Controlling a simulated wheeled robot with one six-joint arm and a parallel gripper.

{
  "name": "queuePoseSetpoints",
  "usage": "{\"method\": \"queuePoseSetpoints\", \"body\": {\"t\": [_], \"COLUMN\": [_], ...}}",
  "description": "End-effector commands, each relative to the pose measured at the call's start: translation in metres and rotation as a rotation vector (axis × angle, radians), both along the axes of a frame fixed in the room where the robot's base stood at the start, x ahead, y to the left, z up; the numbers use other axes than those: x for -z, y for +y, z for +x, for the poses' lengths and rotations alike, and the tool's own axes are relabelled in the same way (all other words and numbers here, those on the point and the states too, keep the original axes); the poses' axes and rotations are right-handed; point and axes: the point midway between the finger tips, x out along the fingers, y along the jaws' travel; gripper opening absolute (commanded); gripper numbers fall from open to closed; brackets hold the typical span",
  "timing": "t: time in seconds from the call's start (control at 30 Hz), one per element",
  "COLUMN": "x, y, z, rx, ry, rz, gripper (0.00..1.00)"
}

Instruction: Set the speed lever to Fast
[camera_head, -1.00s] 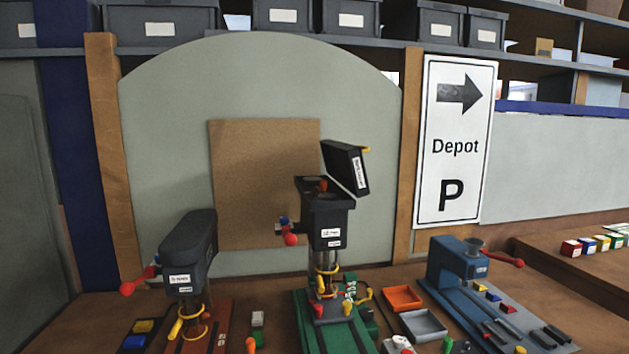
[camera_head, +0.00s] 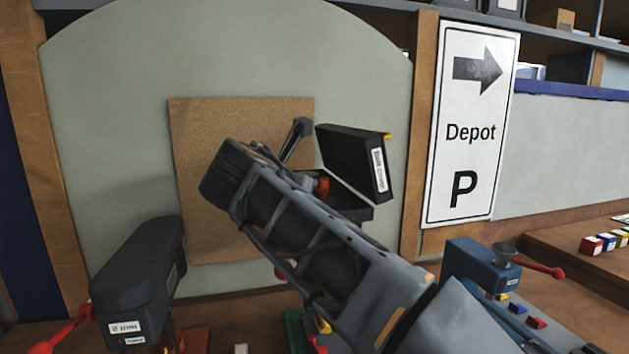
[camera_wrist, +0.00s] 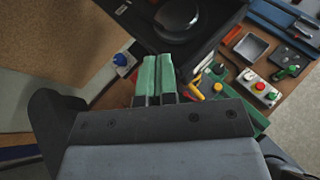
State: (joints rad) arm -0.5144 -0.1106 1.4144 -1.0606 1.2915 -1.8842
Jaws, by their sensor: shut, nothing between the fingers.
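The middle drill press stands largely behind my arm in the head view; its open black lid (camera_head: 360,165) is tilted up, with an orange-red part (camera_head: 323,186) under it. In the wrist view, its dark top with a round dark part (camera_wrist: 178,18) lies just beyond my gripper (camera_wrist: 156,70). My gripper's two green fingers are shut together and empty. A blue knob (camera_wrist: 122,61) is left of the fingertips, apart from them; I cannot tell if it is the speed lever. No Fast marking is legible.
A dark drill press (camera_head: 140,280) with a red-knobbed handle stands at left, a blue machine (camera_head: 480,270) at right. A cork board (camera_head: 190,200) is behind. In the wrist view, a grey tray (camera_wrist: 250,48) and a button box (camera_wrist: 258,88) lie to the right.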

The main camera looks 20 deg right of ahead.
Motion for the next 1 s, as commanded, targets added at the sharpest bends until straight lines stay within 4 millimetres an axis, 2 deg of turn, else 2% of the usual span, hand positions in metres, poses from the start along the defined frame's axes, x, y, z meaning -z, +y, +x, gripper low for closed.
{"method": "queuePoseSetpoints", "body": {"t": [0.1,0.2,0.7,1.0], "x": [-0.012,-0.014,0.014,0.016], "y": [0.004,0.000,-0.050,-0.068], "z": [0.005,0.012,0.079,0.106], "rx": [-0.023,-0.028,-0.026,-0.032], "ry": [0.013,0.018,0.020,0.018], "rz": [-0.088,-0.119,-0.120,-0.120], "gripper": [0.00,0.00,0.00,0.00]}}
